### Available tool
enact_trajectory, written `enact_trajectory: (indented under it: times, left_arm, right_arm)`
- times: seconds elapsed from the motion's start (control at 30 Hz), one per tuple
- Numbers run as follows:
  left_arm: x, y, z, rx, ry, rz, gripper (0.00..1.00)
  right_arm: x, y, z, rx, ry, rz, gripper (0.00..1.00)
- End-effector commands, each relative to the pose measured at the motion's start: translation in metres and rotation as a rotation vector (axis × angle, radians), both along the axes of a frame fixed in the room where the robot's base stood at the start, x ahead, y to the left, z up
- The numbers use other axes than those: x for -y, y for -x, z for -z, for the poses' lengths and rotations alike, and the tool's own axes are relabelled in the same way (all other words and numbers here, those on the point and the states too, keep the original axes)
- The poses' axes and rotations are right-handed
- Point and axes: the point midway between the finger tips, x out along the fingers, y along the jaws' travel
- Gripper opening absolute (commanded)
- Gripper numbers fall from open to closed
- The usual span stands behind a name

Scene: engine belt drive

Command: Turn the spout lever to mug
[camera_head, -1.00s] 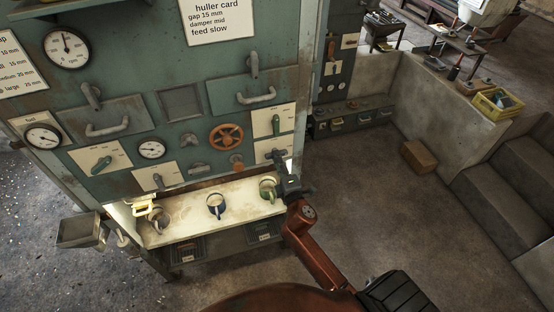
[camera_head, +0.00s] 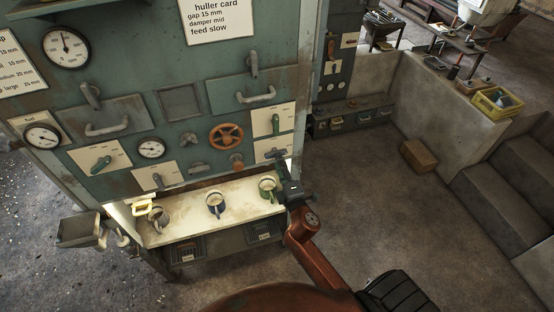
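The green machine front holds several levers on pale plates. One dark lever (camera_head: 275,153) is on the plate just above my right gripper, another lever (camera_head: 158,180) is lower left of centre, and green levers (camera_head: 102,164) and (camera_head: 276,124) sit higher. I cannot tell which one is the spout lever. My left gripper is not in view.
The lit shelf (camera_head: 188,218) has bare room between the mugs. A grey metal box (camera_head: 79,230) juts out at the left. An orange handwheel (camera_head: 226,137) and drawer handles cover the panel. A cardboard box (camera_head: 418,156) lies on the open floor at right.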

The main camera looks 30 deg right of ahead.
Motion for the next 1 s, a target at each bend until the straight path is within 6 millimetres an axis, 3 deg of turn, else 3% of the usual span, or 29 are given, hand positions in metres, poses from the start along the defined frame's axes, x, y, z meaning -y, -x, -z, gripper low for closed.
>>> enact_trajectory:
  times: [0.2,0.4,0.6,1.0]
  left_arm:
    - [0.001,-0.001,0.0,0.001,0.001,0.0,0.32]
    - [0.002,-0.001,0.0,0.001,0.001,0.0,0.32]
    - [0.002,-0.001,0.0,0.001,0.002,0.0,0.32]
    - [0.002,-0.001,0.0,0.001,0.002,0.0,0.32]
  right_arm:
    - [-0.011,0.047,0.002,-0.003,-0.005,0.001,0.32]
    - [-0.018,0.077,0.002,-0.002,-0.003,0.001,0.32]
    - [-0.022,0.089,0.001,-0.001,-0.002,0.0,0.32]
    - [-0.022,0.089,0.001,-0.001,-0.001,0.0,0.32]
